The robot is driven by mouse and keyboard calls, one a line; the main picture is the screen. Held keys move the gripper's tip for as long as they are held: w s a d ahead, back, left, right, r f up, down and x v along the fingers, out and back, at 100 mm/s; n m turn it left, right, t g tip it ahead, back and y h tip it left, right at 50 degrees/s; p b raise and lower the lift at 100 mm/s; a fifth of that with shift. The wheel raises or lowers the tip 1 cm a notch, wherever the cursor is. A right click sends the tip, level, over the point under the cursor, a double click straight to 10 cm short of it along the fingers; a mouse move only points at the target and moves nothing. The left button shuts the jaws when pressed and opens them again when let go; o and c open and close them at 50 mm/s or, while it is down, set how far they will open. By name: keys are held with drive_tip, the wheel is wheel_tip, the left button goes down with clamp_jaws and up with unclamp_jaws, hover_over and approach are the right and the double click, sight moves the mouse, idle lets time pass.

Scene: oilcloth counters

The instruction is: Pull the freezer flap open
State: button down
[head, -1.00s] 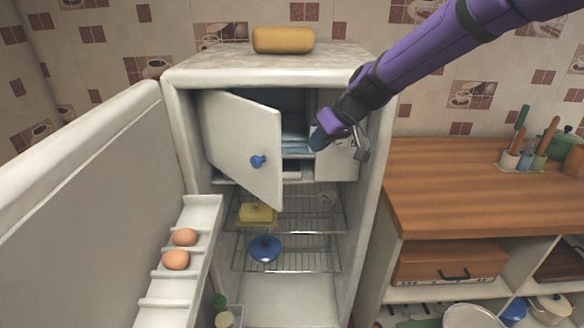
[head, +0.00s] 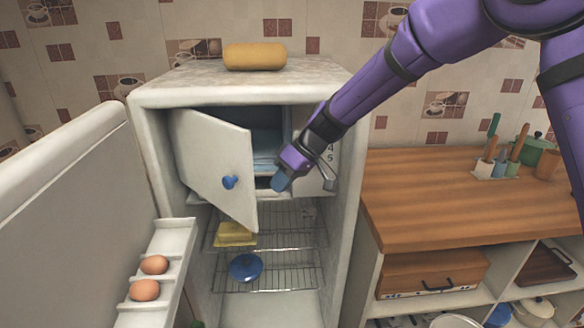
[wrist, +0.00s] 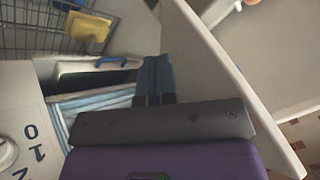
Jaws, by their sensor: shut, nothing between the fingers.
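The freezer flap (head: 212,165) is a white door with a blue knob (head: 230,182), hinged at its left side. It stands partly open, swung out to the left inside the fridge's upper part. My gripper (head: 279,182) is shut and empty, in front of the freezer opening, to the right of the flap's free edge. In the wrist view the shut blue fingertips (wrist: 156,78) are close to the flap (wrist: 235,75), beside its inner face. Whether they touch it I cannot tell. Inside the freezer compartment (head: 266,140) are pale blue items, partly hidden.
The open fridge door (head: 75,215) fills the left, with eggs (head: 150,280) on its shelf. Wire racks below hold a yellow butter dish (head: 235,234) and a blue-lidded dish (head: 246,267). A numbered panel (head: 328,165) is right of the freezer. A wooden counter (head: 440,205) stands at right.

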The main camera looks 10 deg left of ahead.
drive_tip(key=s+a, duration=0.2)
drive_tip(key=s, duration=0.1)
drive_tip(key=shift+s+a+f, duration=0.3)
drive_tip(key=shift+a+f, duration=0.05)
drive_tip(key=shift+f, duration=0.05)
